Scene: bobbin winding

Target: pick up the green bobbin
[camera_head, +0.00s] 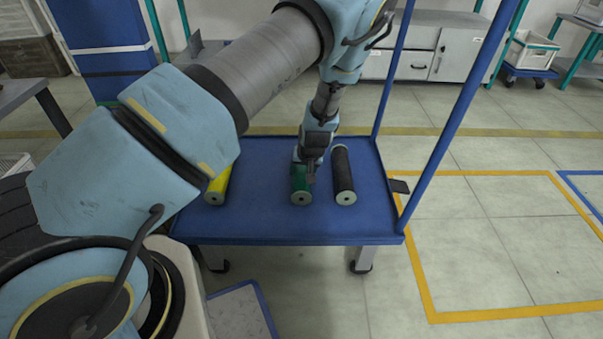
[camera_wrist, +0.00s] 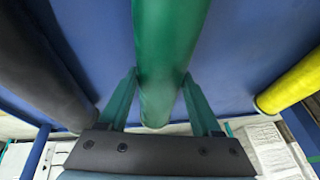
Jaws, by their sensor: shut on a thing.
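The green bobbin (camera_head: 301,186) lies on the blue cart shelf (camera_head: 265,222) in the head view, between a yellow bobbin and a black bobbin. In the wrist view the green bobbin (camera_wrist: 168,50) runs down the middle, between my two fingers. My gripper (camera_head: 305,167) comes down on it from above. In the wrist view my gripper (camera_wrist: 165,100) has one finger on each side of the bobbin and is shut on it. I cannot tell whether the bobbin touches the shelf. My arm hides its far part in the head view.
The black bobbin (camera_head: 344,178) lies close on the right. The yellow bobbin (camera_head: 218,188) lies to the left, partly behind my arm. A blue upright post (camera_head: 450,125) stands at the cart's right side. The shelf front is clear.

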